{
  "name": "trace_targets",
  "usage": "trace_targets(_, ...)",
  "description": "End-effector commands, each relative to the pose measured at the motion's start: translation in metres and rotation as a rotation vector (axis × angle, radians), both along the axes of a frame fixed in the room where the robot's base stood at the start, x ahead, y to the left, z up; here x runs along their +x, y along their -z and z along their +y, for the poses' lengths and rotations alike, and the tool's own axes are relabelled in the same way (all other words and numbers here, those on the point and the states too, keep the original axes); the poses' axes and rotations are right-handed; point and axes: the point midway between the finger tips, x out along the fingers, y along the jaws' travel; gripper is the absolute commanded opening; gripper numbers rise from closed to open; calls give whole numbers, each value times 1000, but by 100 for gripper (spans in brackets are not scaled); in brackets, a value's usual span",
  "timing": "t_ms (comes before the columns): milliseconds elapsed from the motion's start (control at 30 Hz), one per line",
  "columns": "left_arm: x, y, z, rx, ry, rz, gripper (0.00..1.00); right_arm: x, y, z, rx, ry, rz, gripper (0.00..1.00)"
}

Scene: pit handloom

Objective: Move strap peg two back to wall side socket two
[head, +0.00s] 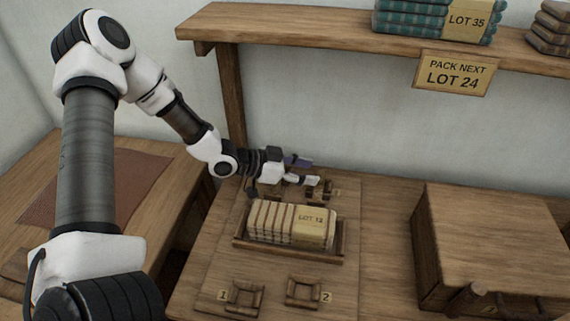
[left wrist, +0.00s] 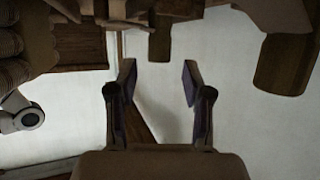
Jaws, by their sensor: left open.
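My left gripper (head: 305,171) reaches over the wall side of the wooden work table. Its fingers are open, and in the left wrist view the gap between the fingertips (left wrist: 158,82) is empty. A small wooden wall side socket (head: 322,189) stands just below and beside the fingers, partly hidden by them. A dark wooden block (left wrist: 160,42) shows beyond the fingertips in the left wrist view; I cannot tell whether it is a peg. Two near side sockets, marked 1 (head: 245,296) and 2 (head: 303,291), look empty. I cannot clearly identify strap peg two. My right gripper is not seen.
A folded cloth bundle labelled LOT 12 (head: 290,222) lies in a wooden tray (head: 285,253) between the socket rows. A shelf (head: 330,33) with its post (head: 229,95) stands behind the arm. A wooden box (head: 500,235) stands right, with clear tabletop left of it.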

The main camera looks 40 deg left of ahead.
Motion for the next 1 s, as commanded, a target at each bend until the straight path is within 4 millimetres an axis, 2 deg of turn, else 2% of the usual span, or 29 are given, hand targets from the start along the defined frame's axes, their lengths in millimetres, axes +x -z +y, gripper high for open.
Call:
trace_targets(33,-6,-10,7,-8,-6,-4,50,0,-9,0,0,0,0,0)
trace_targets(133,-20,-20,19,-8,-6,-5,50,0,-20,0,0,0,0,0)
trace_targets(267,-35,-27,31,-7,-4,-5,50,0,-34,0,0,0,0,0)
trace_targets(300,-40,-34,35,-7,-2,-3,50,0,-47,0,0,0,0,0)
trace_targets(400,-49,-36,43,-4,0,-2,50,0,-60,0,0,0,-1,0)
trace_targets(567,-55,-32,48,0,1,-1,50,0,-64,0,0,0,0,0)
trace_targets(1000,-55,-30,48,1,3,-1,50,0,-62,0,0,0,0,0)
